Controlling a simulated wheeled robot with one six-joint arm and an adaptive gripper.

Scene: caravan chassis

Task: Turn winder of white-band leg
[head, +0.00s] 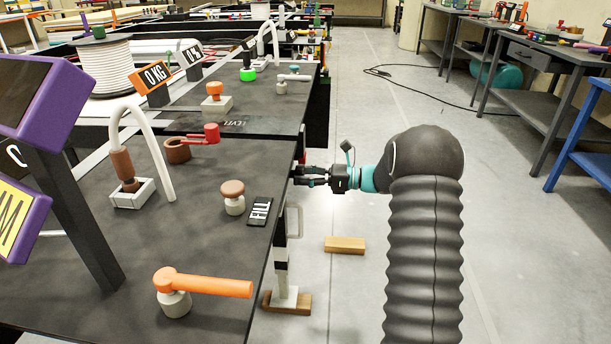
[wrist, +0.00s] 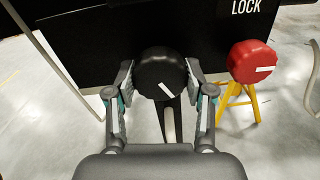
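In the wrist view a round black winder knob (wrist: 161,73) with a white mark sits between the two fingers of my gripper (wrist: 161,70). The fingertips lie close along its left and right sides; I cannot tell whether they press on it. In the head view my gripper (head: 303,177) is level at the bench's right edge, and the winder there is not clear. I cannot tell whether the black knob belongs to this leg.
A red knob (wrist: 255,62) on yellow legs stands right of the black one, below a LOCK label (wrist: 246,7). A loose wooden block (head: 345,245) lies on the floor. The black bench (head: 150,250) fills the left side; open floor lies to the right.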

